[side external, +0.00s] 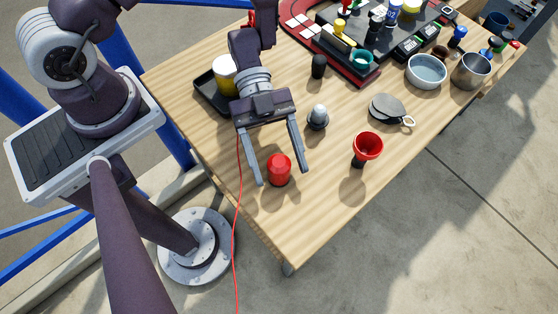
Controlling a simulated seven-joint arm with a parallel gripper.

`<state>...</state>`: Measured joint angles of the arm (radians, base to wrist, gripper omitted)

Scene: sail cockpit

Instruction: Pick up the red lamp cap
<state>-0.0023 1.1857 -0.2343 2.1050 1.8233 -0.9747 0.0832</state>
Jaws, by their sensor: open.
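The red lamp cap (279,167) is a small rounded red piece on a dark base. It stands upright on the wooden table near its front left edge. My gripper (281,178) is open, with its two long grey fingers pointing down. In the side external view the fingers show on either side of the cap, with gaps between them and it. I cannot tell the exact height of the fingertips above the table.
A red funnel-shaped piece (367,147) stands to the right. A grey-topped knob (318,117) and a black knob (318,67) stand behind. A dark tray (206,93) lies left, and a thin red cable (238,200) hangs over the edge. Bare table (318,205) lies in front.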

